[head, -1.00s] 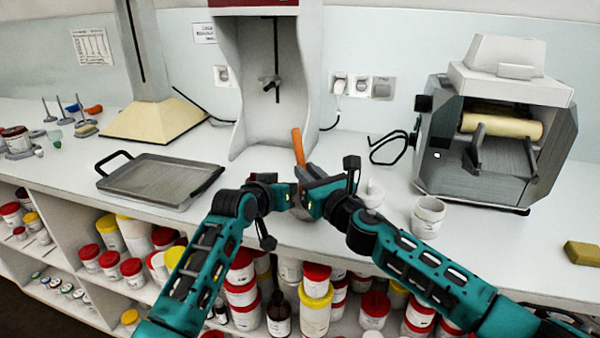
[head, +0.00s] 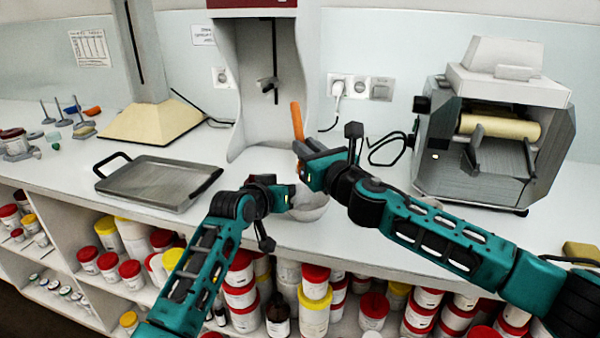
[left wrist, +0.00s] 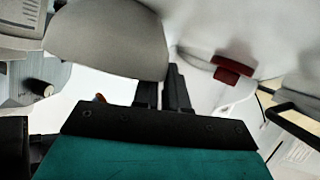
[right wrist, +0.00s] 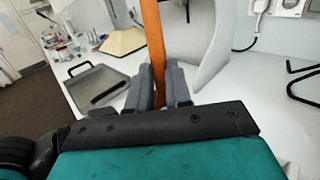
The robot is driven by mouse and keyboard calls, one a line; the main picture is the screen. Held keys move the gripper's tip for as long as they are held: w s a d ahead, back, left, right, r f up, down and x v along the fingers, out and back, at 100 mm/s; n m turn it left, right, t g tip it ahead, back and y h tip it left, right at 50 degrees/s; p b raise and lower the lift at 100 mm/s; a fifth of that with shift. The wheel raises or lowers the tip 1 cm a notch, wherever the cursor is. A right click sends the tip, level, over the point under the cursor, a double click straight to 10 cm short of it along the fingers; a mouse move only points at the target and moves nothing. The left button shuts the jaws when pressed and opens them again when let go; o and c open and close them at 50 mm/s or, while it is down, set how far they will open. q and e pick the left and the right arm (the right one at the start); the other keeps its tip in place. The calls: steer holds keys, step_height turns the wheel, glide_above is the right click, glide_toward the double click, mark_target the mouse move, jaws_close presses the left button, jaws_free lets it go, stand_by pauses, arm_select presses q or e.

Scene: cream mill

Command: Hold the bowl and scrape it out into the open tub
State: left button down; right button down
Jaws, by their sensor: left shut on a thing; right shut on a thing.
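A pale grey bowl (head: 312,205) is at the front middle of the counter in the head view. My left gripper (head: 287,192) is shut on its rim; the bowl fills the upper left of the left wrist view (left wrist: 110,40). My right gripper (head: 306,172) is shut on an orange-handled scraper (head: 297,122), held upright above the bowl. The handle stands between the fingers in the right wrist view (right wrist: 153,40). The scraper's lower end is hidden. The open tub is almost wholly hidden behind my right arm; only a bit of pale rim (head: 429,201) shows.
A metal tray (head: 155,182) lies to the left. A grey stand (head: 265,80) is behind the bowl, and a roller mill (head: 495,150) is at the right. A yellowish block (head: 581,254) lies near the right edge. Shelves of lidded jars are below the counter.

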arm_select(q)
steer(key=shift+f, duration=0.2)
steer(key=c, duration=1.1)
jaws_free()
steer(key=shift+r, duration=0.15)
